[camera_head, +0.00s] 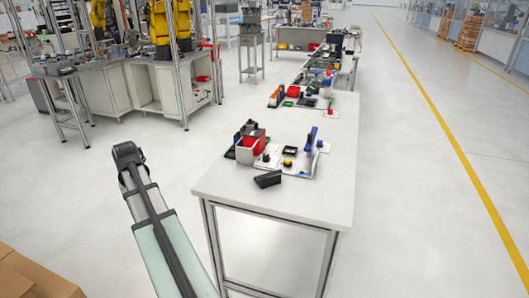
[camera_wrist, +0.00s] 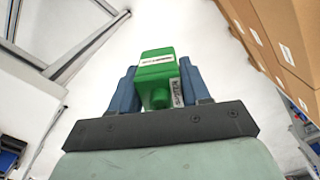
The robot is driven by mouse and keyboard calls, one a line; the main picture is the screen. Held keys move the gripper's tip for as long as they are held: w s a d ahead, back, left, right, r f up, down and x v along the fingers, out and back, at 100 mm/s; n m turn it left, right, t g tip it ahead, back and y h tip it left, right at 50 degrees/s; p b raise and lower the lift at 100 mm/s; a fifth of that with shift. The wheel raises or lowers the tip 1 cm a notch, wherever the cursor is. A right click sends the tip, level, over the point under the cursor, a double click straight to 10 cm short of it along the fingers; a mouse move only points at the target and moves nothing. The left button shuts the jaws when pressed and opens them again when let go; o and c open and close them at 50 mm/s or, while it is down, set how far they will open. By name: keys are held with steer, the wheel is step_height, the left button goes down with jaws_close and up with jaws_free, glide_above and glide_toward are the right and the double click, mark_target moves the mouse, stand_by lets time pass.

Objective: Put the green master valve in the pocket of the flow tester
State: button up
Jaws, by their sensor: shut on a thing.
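The green master valve (camera_wrist: 157,72) is a green block with a white label and a round green stub on its underside. In the wrist view it sits between the two blue fingers of my gripper (camera_wrist: 158,85), which is shut on it. Neither gripper nor valve can be made out in the head view, where my arm is at the lower left, away from the table. A pale plate with an upright blue fixture (camera_head: 310,140) is on the near table. I cannot tell surely which piece there is the flow tester, and no pocket shows clearly.
Cardboard boxes (camera_head: 30,278) stand at the lower left.

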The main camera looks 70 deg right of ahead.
steer(key=s+d+r+m, duration=0.1)
steer(key=s+d, duration=0.3)
steer(key=d, duration=0.3)
steer(key=s+d+r+m, duration=0.1)
steer(key=s+d, duration=0.4)
steer(key=d, duration=0.2)
steer(key=s+d+r+m, duration=0.1)
steer(key=s+d, duration=0.3)
steer(key=d, duration=0.4)
steer(key=shift+s+m, duration=0.2)
steer(key=shift+m, duration=0.4)
steer(key=s+d+r+m, duration=0.2)
steer(key=s+d+r, duration=0.1)
steer(key=s+d, duration=0.9)
steer(key=s+d+r+m, duration=0.3)
steer(key=s+d, duration=0.9)
steer(key=d+r+m, duration=0.2)
steer(key=d, duration=0.6)
steer(key=shift+f, duration=4.75)
steer(key=shift+f, duration=0.15)
steer(key=o, duration=1.1)
step_height(320, 180, up, 12)
steer(key=shift+r, duration=0.2)
